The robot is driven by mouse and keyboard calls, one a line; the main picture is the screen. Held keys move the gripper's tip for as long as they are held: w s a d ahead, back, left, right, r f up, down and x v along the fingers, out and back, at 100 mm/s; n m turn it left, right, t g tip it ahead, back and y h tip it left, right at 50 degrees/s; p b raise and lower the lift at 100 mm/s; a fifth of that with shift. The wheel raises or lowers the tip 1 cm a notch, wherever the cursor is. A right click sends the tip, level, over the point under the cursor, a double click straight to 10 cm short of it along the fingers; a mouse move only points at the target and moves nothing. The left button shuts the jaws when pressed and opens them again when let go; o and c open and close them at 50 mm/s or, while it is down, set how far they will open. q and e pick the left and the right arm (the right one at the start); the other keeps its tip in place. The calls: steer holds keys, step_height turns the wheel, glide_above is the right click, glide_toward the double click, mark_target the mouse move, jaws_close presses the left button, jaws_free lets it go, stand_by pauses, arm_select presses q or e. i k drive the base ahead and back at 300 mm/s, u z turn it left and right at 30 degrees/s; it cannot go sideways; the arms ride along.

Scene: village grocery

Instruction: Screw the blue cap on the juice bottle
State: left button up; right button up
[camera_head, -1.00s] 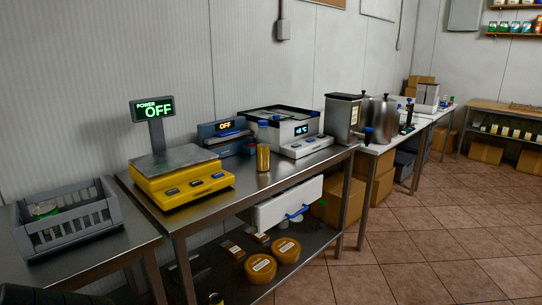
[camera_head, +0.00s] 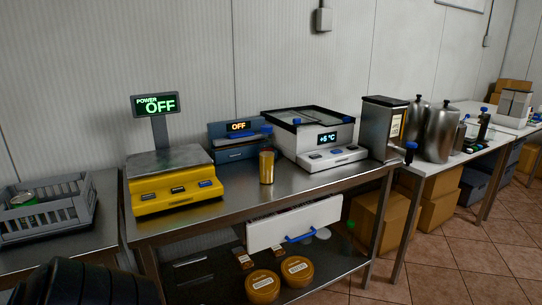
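The juice bottle (camera_head: 266,167) stands upright on the steel table, an amber, clear-walled bottle between the yellow scale and the white cooled box. Blue shows just above its top, in front of the dark blue device behind it. I cannot tell whether that blue is a cap on the bottle, a loose cap or part of the device. Neither of my grippers is in view. A black ribbed shape at the lower left may be part of my own arm.
A yellow scale (camera_head: 176,190) stands left of the bottle, a blue device (camera_head: 231,150) behind it, a white cooled box (camera_head: 335,155) right. An open white drawer (camera_head: 294,224) juts from the steel table (camera_head: 225,205). A grey crate (camera_head: 40,218) stands far left.

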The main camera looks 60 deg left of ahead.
mark_target(266, 147)
steer(key=u, duration=1.05)
steer(key=i, duration=1.25)
steer(key=u, duration=1.35)
